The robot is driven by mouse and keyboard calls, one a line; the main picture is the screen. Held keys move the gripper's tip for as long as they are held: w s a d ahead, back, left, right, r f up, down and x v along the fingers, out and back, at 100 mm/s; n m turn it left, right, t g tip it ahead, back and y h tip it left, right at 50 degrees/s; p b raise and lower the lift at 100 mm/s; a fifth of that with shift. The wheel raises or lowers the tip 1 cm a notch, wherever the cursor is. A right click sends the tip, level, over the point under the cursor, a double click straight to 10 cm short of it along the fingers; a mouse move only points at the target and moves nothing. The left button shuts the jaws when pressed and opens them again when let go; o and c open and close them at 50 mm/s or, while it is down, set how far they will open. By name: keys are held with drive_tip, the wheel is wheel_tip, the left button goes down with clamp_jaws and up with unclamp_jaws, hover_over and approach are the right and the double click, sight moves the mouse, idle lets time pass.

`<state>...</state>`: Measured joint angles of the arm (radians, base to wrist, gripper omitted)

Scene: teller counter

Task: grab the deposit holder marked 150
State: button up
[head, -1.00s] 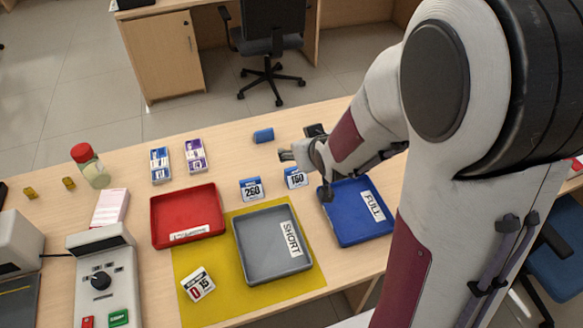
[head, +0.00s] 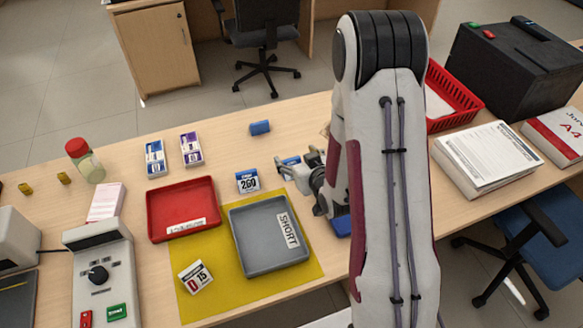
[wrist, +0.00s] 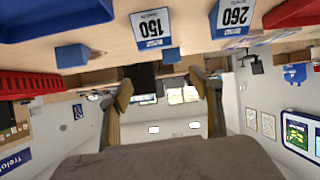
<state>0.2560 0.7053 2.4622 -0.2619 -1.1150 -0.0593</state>
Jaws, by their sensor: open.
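The deposit holder marked 150 (wrist: 150,30) is blue and white and shows inverted near the top of the wrist view. In the head view only a blue bit of it (head: 291,160) shows behind my gripper (head: 296,177). My gripper is open; in the wrist view its two fingers (wrist: 162,88) are apart with nothing between them. The 150 holder is apart from the fingers. A similar holder marked 260 (head: 248,181) stands just left of my gripper and also shows in the wrist view (wrist: 232,18).
A grey tray (head: 236,240) marked SHORT lies on a yellow mat (head: 313,268) with a holder (head: 196,277). A red tray (head: 151,215) is left; a blue tray (head: 342,226) is mostly hidden by my arm. A small blue object (head: 260,128) lies behind.

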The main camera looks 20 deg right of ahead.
sight(291, 161)
drive_tip(key=shift+s+d+f+t, duration=0.1)
drive_tip(key=shift+s+f+t, duration=0.1)
drive_tip(key=shift+f, duration=0.45)
drive_tip(key=shift+s+a+f+t, duration=0.1)
drive_tip(key=shift+f+t, duration=0.1)
drive_tip(key=shift+f, duration=0.4)
drive_tip(key=shift+s+d+f+t, duration=0.1)
drive_tip(key=shift+f+t, duration=0.1)
drive_tip(key=shift+f, duration=0.45)
drive_tip(key=shift+x, duration=1.15)
drive_tip(key=shift+w+f, duration=0.1)
drive_tip(key=shift+w+f, duration=0.1)
drive_tip(key=shift+w+f, duration=1)
drive_tip(key=shift+w, duration=0.35)
drive_tip(key=shift+w+f+m, duration=0.3)
drive_tip(key=shift+w+f, duration=0.05)
drive_tip(key=shift+w, duration=0.45)
drive_tip(key=c, duration=1.2)
